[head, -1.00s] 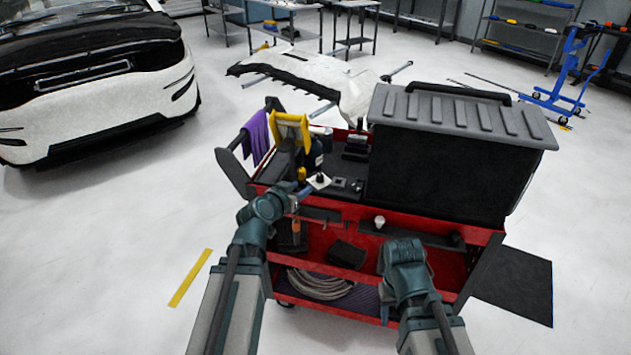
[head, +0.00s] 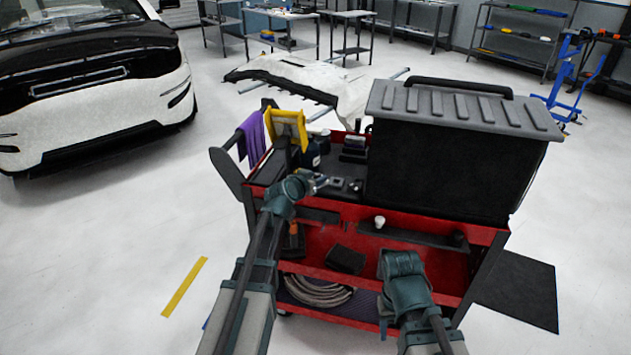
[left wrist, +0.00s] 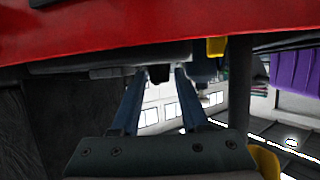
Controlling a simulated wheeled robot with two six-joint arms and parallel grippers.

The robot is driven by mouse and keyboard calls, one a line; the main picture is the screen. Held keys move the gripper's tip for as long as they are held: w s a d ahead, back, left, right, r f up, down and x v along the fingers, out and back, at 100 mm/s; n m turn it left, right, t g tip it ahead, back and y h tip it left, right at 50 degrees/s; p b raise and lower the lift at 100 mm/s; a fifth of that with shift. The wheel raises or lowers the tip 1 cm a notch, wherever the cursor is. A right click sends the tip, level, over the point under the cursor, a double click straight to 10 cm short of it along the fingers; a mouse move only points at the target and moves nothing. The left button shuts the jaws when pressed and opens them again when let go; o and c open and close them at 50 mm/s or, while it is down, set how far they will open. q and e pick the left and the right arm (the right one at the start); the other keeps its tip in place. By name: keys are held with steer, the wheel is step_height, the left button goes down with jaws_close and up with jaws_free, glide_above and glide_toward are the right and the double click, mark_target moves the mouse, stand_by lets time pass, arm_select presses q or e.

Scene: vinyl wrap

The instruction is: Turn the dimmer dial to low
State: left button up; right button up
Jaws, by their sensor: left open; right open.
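The dimmer dial is a small black knob. In the left wrist view the dial (left wrist: 158,74) shows between the fingertips, below a pale plate edge (left wrist: 110,70). My left gripper (left wrist: 160,78) is open around it; I cannot tell whether a finger touches it. In the head view my left gripper (head: 322,182) reaches over the left part of the trolley's top and hides the dial and its plate. My right gripper (head: 384,327) is low in front of the trolley, mostly hidden by its own wrist; it is open, away from the dial.
The red trolley (head: 420,222) carries a big black case with a grey lid (head: 460,105) right of the dial. A yellow tool (head: 287,125), dark bottles (head: 318,150) and a purple cloth (head: 250,138) are close behind and left. Small dark blocks (head: 356,185) lie beside the gripper.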

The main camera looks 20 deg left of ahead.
arm_select(q)
steer(key=shift+c, duration=0.2)
jaws_close()
steer(key=shift+d+n+y, duration=0.15)
steer(key=shift+n+y, duration=0.25)
steer(key=shift+y, duration=0.1)
steer(key=shift+w+d+n+y, duration=0.1)
steer(key=shift+d+n+y, duration=0.05)
steer(key=shift+n+y, duration=0.9)
steer(key=shift+d+n+y, duration=0.15)
steer(key=shift+n+y, duration=0.7)
steer(key=shift+y, duration=0.3)
steer(key=n+y, duration=0.1)
steer(key=n+g+y, duration=0.1)
steer(key=n+y, duration=0.1)
steer(key=shift+w+d+g+y, duration=0.2)
steer(key=shift+g+y, duration=0.1)
steer(key=n+g+y, duration=0.2)
steer(key=n, duration=0.1)
steer(key=shift+w+d, duration=0.1)
steer(key=shift+n+g+y, duration=0.6)
steer(key=shift+f, duration=0.1)
